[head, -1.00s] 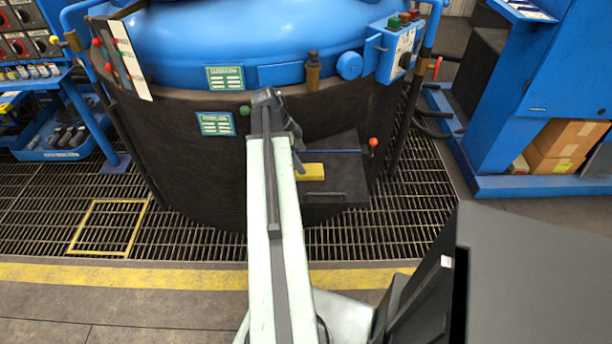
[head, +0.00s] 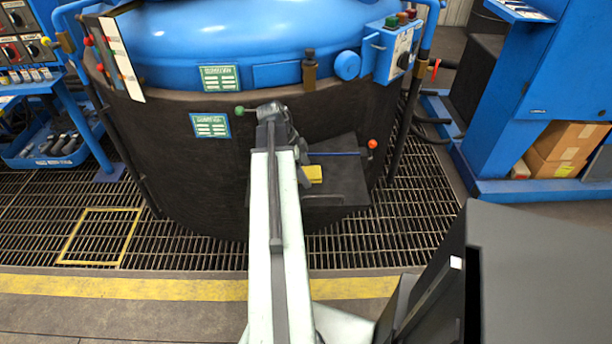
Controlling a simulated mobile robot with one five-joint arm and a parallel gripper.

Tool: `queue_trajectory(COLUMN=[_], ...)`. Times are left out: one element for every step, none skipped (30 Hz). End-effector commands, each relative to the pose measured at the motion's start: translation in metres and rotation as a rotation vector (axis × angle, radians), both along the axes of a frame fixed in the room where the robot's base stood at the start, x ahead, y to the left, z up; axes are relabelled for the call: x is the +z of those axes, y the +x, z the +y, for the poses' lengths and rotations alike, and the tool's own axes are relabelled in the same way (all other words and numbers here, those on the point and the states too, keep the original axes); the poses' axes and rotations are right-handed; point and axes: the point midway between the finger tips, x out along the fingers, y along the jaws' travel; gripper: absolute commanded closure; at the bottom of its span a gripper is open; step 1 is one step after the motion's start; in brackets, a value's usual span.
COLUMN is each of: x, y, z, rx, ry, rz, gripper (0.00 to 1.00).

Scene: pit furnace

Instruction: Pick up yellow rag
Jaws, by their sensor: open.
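The yellow rag (head: 313,174) lies on a dark shelf (head: 340,177) on the front of the furnace. My arm reaches forward from the bottom of the view, and its far end stands just left of the shelf. My gripper (head: 304,172) is open at the left edge of the rag; its fingers are small and partly hidden by the arm. I cannot tell whether it touches the rag. The left part of the rag is hidden behind the gripper and arm.
The round dark furnace (head: 180,150) with a blue lid (head: 240,45) stands directly ahead. A lever with an orange knob (head: 372,144) is right of the shelf. A blue cabinet (head: 560,80) stands at right. Grating (head: 200,240) covers the floor before the furnace.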

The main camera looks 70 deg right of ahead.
Motion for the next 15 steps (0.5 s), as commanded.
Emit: queue_trajectory(x=[-0.0017, -0.0023, -0.0015, -0.0013, -0.0013, -0.0013, -0.0013, -0.0013, -0.0013, -0.0013, -0.0013, -0.0013, -0.0013, -0.0013, -0.0013], y=[0.0002, 0.0002, 0.0002, 0.0003, 0.0003, 0.0004, 0.0004, 0.0005, 0.0005, 0.0005, 0.0006, 0.0006, 0.0007, 0.0007, 0.0007], z=[0.0000, 0.0001, 0.0001, 0.0001, 0.0001, 0.0002, 0.0002, 0.0002, 0.0002, 0.0002, 0.0002, 0.0002, 0.0003, 0.0003, 0.0003], rx=[0.000, 0.000, 0.000, 0.000, 0.000, 0.001, 0.001, 0.001, 0.001, 0.001, 0.001, 0.001, 0.001, 0.001, 0.001], ry=[0.000, 0.000, 0.000, 0.000, 0.000, 0.000, 0.000, 0.000, 0.000, 0.000, 0.000, 0.000, 0.000, 0.000, 0.000], rz=[0.000, 0.000, 0.000, 0.000, 0.000, 0.000, 0.000, 0.000, 0.000, 0.000, 0.000, 0.000, 0.000, 0.000, 0.000], gripper=[0.15, 0.15, 0.23, 0.31, 0.40, 0.51, 0.59, 0.67, 0.79, 0.81, 0.81, 0.81, 0.81, 0.81, 0.81])
